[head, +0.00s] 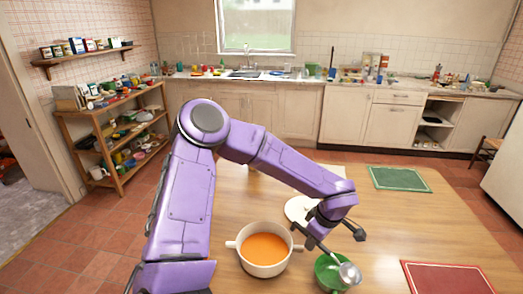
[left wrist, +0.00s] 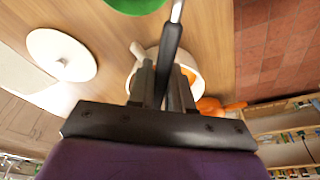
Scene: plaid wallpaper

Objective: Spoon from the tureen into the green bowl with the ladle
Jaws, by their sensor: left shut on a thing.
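The white tureen (head: 285,263) stands on the table with orange soup in it; it also shows, partly hidden by my fingers, in the left wrist view (left wrist: 200,78). The green bowl (head: 325,276) is to its right, near the lower edge of the head view; a part shows at the top of the left wrist view (left wrist: 138,5). My left gripper (head: 316,238) is shut on the dark handle of the ladle (left wrist: 170,45). The ladle's metal head (head: 350,273) is at the green bowl's right side, overlapping its rim in view. I cannot tell what the ladle holds. My right gripper is out of view.
A white round lid (head: 296,210) lies behind the tureen, partly covered by my arm. A green mat (head: 400,178) and a red mat (head: 447,278) lie on the right of the table (head: 440,225). Shelves and a cluttered counter stand beyond.

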